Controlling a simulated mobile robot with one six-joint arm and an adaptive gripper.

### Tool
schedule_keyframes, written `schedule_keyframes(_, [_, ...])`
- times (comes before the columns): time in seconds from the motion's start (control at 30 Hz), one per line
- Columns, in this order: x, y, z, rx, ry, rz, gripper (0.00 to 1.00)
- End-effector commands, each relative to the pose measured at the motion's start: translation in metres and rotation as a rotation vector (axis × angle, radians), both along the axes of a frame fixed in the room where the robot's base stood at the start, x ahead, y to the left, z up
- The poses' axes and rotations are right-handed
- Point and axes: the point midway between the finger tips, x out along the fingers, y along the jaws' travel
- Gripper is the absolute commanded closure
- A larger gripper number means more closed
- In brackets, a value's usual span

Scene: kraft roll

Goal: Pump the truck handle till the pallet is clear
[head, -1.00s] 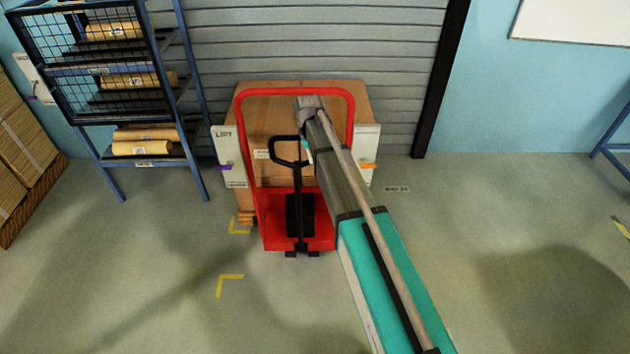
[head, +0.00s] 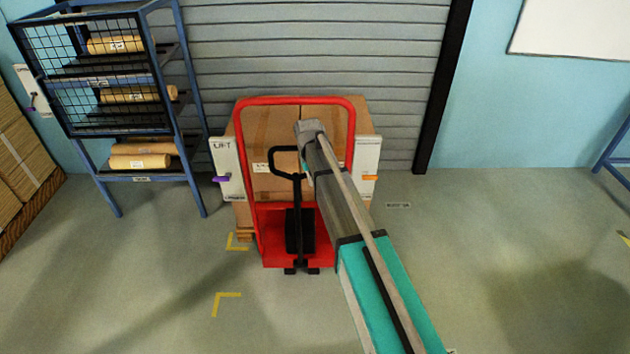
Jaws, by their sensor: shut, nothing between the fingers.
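The red pallet truck (head: 300,101) stands in front of the grey shutter. Its black pump handle (head: 285,150) is a loop on a shaft that rises from the truck's base, and it looks close to upright. Large cardboard boxes (head: 262,125) sit behind the red frame. A corner of the wooden pallet (head: 244,237) shows low at left; its gap to the floor cannot be made out. My arm reaches in from the lower right, and its far end overlaps the boxes just right of the handle. My gripper is hidden behind the arm, so contact with the handle cannot be seen.
A white panel marked LIFT (head: 228,165) with a purple lever is left of the load; another panel (head: 365,160) with an orange lever is right. A blue rack (head: 178,90) holds kraft rolls. Floor is open in front and to the right, with yellow corner marks (head: 226,296).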

Motion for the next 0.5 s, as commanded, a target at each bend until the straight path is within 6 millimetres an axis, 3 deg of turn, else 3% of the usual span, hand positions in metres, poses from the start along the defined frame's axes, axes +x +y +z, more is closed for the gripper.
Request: schedule_keyframes(0.5, [-0.002,-0.002,-0.042,0.000,0.000,0.001,1.00])
